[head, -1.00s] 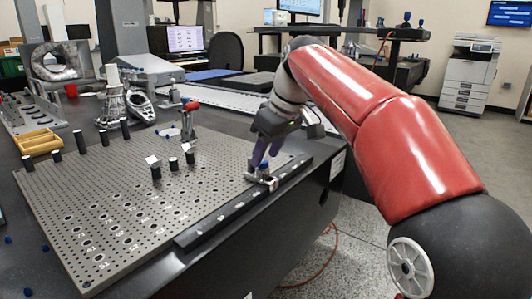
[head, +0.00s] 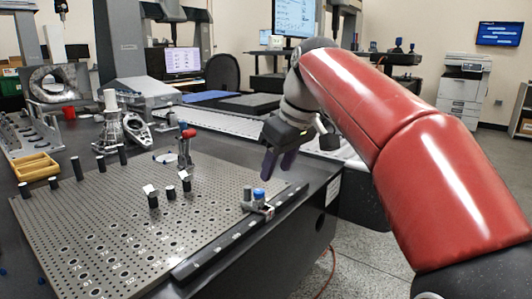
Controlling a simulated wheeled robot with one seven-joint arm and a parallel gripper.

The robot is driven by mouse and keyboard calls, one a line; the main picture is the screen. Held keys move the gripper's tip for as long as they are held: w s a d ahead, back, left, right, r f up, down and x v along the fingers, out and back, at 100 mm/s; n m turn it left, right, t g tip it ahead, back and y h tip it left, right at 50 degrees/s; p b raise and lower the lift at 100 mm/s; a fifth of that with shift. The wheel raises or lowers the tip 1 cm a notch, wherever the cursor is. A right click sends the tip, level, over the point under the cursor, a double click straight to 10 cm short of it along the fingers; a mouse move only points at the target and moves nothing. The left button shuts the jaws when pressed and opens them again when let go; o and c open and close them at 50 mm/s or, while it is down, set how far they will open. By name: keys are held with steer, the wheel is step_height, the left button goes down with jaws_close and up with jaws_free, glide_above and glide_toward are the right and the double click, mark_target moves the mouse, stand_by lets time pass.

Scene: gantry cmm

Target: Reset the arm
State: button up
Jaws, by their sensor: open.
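My gripper (head: 277,164) hangs from my red arm over the right side of the perforated fixture plate (head: 110,225). Its two dark purplish fingers point down and look apart, with nothing between them. Below the fingers, near the plate's right edge, stands a small metal fixture with a blue top (head: 258,197). A gap shows between the fingertips and this fixture.
Several black posts (head: 77,168) and a red-topped clamp (head: 187,145) stand on the plate. Behind are a yellow tray (head: 34,167), a finned metal part (head: 110,125) and a monitor (head: 183,61). A printer (head: 463,85) stands far right. Floor is open at the right.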

steer(key=s+d+f+m+t+h+p, duration=0.1)
steer(key=s+d+f+m, duration=0.3)
steer(key=s+f, duration=0.5)
steer(key=s+d+f+m+t+h+p, duration=0.1)
steer(key=s+d+f+m, duration=0.4)
steer(key=s+f, duration=0.5)
steer(key=s+d+h, duration=0.1)
steer(key=s+d, duration=0.1)
steer(key=s, duration=0.1)
steer(key=shift+s+d, duration=0.25)
steer(key=shift+d, duration=0.15)
